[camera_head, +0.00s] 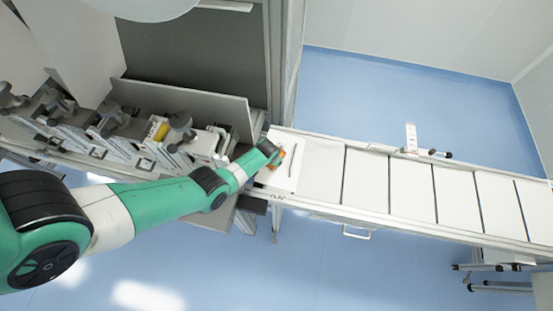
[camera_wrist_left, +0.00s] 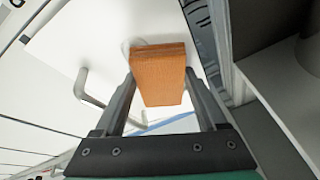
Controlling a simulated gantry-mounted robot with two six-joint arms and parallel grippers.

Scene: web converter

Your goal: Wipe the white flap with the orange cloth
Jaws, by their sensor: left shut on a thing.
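My left gripper (camera_head: 275,153) is at the left end of the white conveyor line in the head view. In the left wrist view the gripper (camera_wrist_left: 159,90) is shut on the orange cloth (camera_wrist_left: 160,72), a folded block between its two fingers. A bit of the cloth (camera_head: 281,158) shows beside the gripper in the head view. The white flap (camera_head: 284,179) lies under and beside the gripper, and it appears as a pale panel (camera_wrist_left: 88,38) in the wrist view. I cannot tell whether the cloth touches it. My right gripper is not in view.
A row of white conveyor plates (camera_head: 408,187) with dark gaps runs right. A grey upright panel (camera_head: 190,103) and machine parts with dark knobs (camera_head: 113,120) stand left of the flap. A bent grey handle (camera_wrist_left: 84,88) shows near the cloth. Blue floor (camera_head: 400,90) lies open behind.

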